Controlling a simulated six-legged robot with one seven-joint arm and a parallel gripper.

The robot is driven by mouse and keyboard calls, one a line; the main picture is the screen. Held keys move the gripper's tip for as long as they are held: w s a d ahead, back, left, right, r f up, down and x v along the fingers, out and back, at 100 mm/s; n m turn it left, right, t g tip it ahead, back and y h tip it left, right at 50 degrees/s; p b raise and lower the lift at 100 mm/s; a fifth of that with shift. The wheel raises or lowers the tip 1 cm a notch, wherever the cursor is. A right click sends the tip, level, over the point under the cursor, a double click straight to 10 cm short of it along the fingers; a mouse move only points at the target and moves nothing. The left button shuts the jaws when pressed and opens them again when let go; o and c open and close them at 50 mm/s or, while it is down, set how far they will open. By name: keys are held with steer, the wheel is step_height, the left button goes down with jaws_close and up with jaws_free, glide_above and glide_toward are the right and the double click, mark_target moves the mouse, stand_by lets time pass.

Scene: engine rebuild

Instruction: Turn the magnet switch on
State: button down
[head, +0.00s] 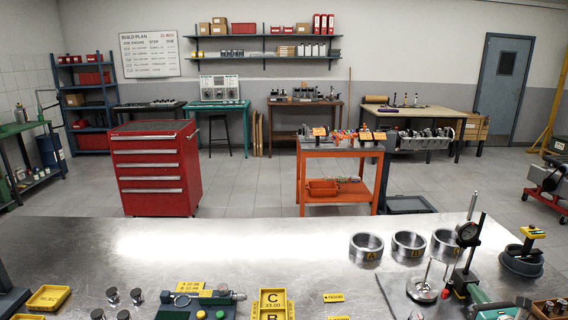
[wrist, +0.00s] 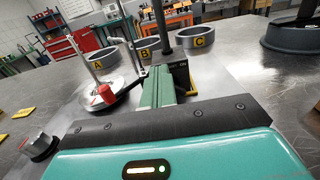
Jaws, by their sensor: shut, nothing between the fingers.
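A black magnetic base (wrist: 182,72) with a small label stands under a vertical black post in the wrist view.
Rings A (head: 367,246), B (head: 408,245) and C (head: 445,244) stand behind the stand. A metal disc with a rod (wrist: 98,95) lies left of my fingers. A dark round fixture (head: 521,262) is at the right. The bench's middle (head: 290,250) is mostly clear.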

steer(key=shift+d, duration=0.1)
steer(key=shift+d, duration=0.4)
steer(key=shift+d, duration=0.75)
stand_by(0.4)
steer(key=shift+d+r, duration=0.2)
steer(key=shift+r, duration=0.1)
steer(key=shift+s, duration=2.95)
